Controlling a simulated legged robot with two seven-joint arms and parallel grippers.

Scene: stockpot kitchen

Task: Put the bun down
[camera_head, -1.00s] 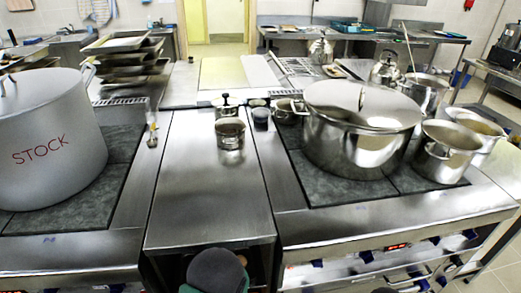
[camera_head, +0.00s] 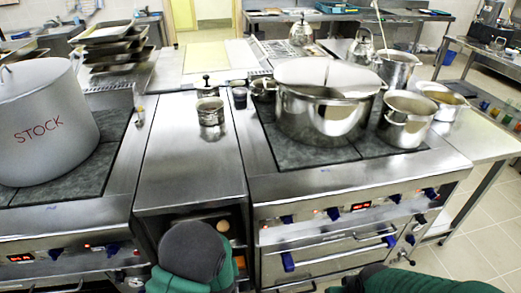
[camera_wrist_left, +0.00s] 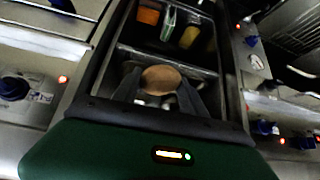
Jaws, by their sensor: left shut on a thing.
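The bun (camera_wrist_left: 160,80) is round and brown. In the left wrist view it sits between the dark fingers of my left gripper (camera_wrist_left: 158,84), which is shut on it. The bun is over the open shelf space (camera_wrist_left: 122,58) in the cabinet between the two stoves. I cannot tell whether it touches the shelf floor. In the head view a small part of the bun (camera_head: 222,226) shows past my dark left wrist, which hides the left fingers. My right forearm shows at the lower right, but its gripper fingers are not visible.
Inside the shelf space stand an orange item (camera_wrist_left: 148,15), a pale green-edged item (camera_wrist_left: 168,22) and a yellowish item (camera_wrist_left: 190,36). Above is the steel counter (camera_head: 190,170), mostly clear. A STOCK pot (camera_head: 42,125) stands left and a large steel pot (camera_head: 325,105) right.

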